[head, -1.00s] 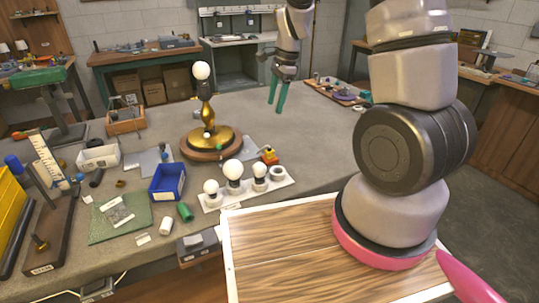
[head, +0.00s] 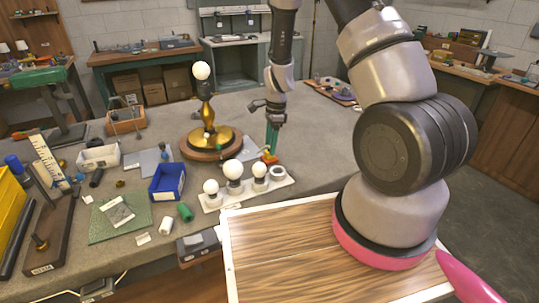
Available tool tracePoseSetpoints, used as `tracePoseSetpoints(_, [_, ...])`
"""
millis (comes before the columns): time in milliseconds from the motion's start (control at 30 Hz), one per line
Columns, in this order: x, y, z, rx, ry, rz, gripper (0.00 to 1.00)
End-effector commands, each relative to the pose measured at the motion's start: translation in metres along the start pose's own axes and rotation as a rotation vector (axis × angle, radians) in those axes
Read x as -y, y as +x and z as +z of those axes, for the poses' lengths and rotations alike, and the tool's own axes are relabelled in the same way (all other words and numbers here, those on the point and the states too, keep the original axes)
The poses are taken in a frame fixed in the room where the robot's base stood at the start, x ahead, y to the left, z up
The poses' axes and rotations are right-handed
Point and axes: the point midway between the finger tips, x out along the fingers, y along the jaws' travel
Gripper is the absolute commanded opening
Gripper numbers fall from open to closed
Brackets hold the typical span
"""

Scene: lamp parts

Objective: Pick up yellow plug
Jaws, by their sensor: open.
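The yellow plug (head: 269,158) is a small yellow and red-orange piece on the grey bench, just behind the white bulb holder strip. My gripper (head: 272,150) points straight down with its green fingers at the plug. The fingers cover part of the plug, and I cannot tell whether they touch it. The gripper is open, though the fingers look close together from this side.
A white strip (head: 247,192) with round bulbs stands in front of the plug. A brass lamp (head: 209,135) on a round wooden base is close on the left. A blue bin (head: 167,182) is further left. The bench right of my gripper is clear.

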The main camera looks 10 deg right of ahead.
Motion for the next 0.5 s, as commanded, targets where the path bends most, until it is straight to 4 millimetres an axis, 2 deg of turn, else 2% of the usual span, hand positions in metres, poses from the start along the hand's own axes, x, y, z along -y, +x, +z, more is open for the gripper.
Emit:
tracePoseSetpoints(100, [0.0,0.017,0.0,0.001,0.0,0.001,0.6])
tracePoseSetpoints(200, [0.001,0.024,0.0,0.0,0.001,-0.001,0.6])
tracePoseSetpoints(433, [0.001,0.025,0.0,0.0,0.0,-0.002,0.6])
tracePoseSetpoints(467, [0.001,0.025,0.0,0.0,0.0,-0.001,0.53])
tracePoseSetpoints(500, [0.001,0.025,0.0,0.0,-0.001,-0.001,0.37])
